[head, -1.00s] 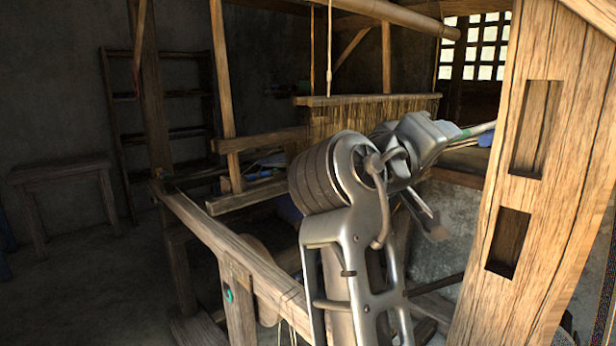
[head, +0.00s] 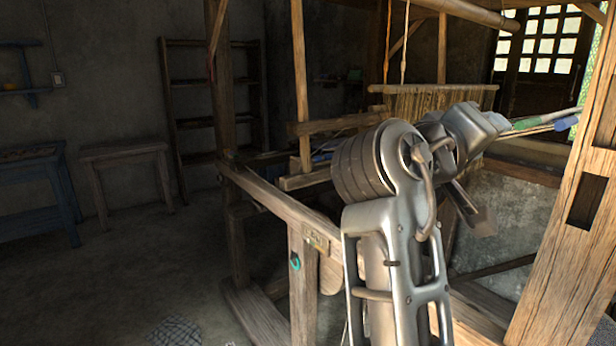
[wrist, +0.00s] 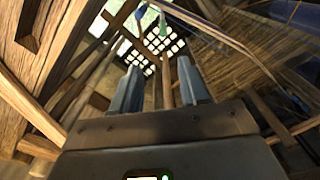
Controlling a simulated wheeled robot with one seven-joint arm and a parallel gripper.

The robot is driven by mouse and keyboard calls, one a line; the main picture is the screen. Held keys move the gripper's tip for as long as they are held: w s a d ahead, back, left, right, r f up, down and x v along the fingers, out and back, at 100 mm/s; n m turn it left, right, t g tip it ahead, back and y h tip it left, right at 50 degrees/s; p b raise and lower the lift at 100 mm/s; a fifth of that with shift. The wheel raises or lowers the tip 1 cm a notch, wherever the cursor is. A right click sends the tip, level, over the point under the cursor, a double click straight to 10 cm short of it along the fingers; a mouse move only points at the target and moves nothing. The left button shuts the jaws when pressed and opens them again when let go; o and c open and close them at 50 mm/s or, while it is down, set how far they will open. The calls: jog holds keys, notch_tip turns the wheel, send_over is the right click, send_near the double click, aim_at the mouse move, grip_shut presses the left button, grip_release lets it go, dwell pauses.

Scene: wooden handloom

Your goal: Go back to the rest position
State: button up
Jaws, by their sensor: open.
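My gripper (wrist: 160,90) shows in the wrist view with its two grey fingers apart and nothing between them. It points up toward the latticed window and the loom's roof beams. In the head view my arm rises in front of the wooden handloom (head: 275,200), and its wrist end is bent over beside the loom's right side. The fingertips are hard to make out there. Part of the loom behind my arm is hidden.
A thick slotted wooden post (head: 560,250) stands close at the right. Yellowish warp threads (head: 425,100) hang behind my arm. A small wooden table (head: 125,155), a blue table (head: 35,200) and a shelf rack (head: 190,120) stand at the left.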

jog(key=s+f+n+t+y, duration=0.3)
jog(key=f+n+t+y, duration=0.25)
jog(key=f, duration=1.25)
jog(key=s+f+n+y, duration=0.2)
jog(key=s+f+y, duration=0.3)
jog(key=s+f, duration=0.65)
jog(key=s+a+f+m+g+y, duration=0.1)
jog(key=s+f+y, duration=0.15)
jog(key=s, duration=0.45)
jog(key=s+f+m+y, duration=0.1)
jog(key=s+f, duration=0.3)
jog(key=s, duration=0.4)
jog(key=s+r+m, duration=0.2)
jog(key=s+m, duration=0.1)
jog(key=s, duration=0.5)
jog(key=s+a+r+m, duration=0.1)
jog(key=s+r+m, duration=0.2)
jog(key=s, duration=0.5)
jog(key=shift+r+y, duration=0.2)
jog(key=shift+y, duration=0.1)
